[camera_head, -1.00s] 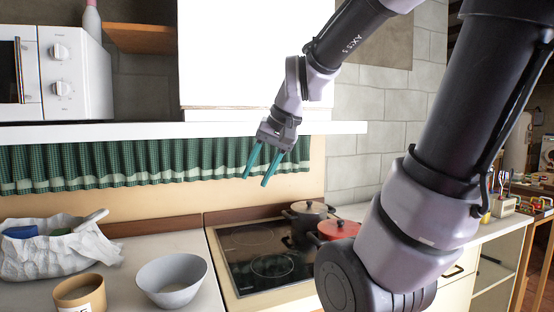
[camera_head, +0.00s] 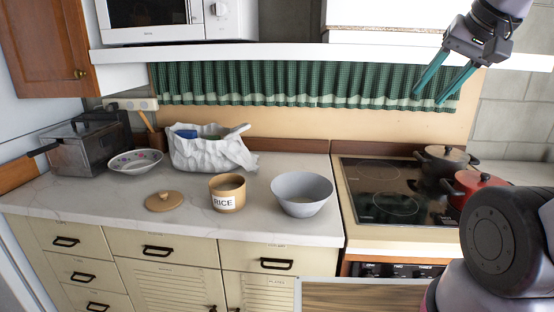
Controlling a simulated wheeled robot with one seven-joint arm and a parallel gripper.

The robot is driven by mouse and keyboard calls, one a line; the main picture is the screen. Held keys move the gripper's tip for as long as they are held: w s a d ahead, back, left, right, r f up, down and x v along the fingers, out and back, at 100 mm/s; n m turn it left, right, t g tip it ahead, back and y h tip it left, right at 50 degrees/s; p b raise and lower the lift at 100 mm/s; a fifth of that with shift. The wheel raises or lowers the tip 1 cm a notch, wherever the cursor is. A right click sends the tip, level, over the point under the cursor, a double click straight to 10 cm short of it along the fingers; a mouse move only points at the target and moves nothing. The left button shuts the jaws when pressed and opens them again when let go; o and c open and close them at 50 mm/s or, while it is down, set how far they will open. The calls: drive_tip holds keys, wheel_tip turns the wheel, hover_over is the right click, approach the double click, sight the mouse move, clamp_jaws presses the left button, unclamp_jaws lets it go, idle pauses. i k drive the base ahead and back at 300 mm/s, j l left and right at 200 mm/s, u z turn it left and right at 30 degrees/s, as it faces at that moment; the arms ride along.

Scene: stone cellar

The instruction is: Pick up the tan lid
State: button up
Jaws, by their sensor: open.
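The tan lid (camera_head: 164,201) lies flat on the pale countertop, knob up, near the counter's front edge at left of centre. The tan rice canister (camera_head: 227,193), labelled "RICE", stands open just right of the lid, apart from it. My gripper (camera_head: 443,92) is at the upper right, in front of the green curtain. Its two teal fingers are apart and empty, pointing down and left. It is far to the right of the lid and above counter height.
A grey bowl (camera_head: 302,195) stands right of the canister. Behind are a crumpled white bag (camera_head: 208,149), a patterned bowl (camera_head: 135,160) and a metal box (camera_head: 88,148). Pots (camera_head: 445,164) stand on the hob (camera_head: 385,190). A white shelf (camera_head: 300,54) overhangs the back. Counter left of the lid is clear.

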sight(163, 201)
drive_tip(key=k+l+u, duration=0.15)
drive_tip(key=u, duration=1.3)
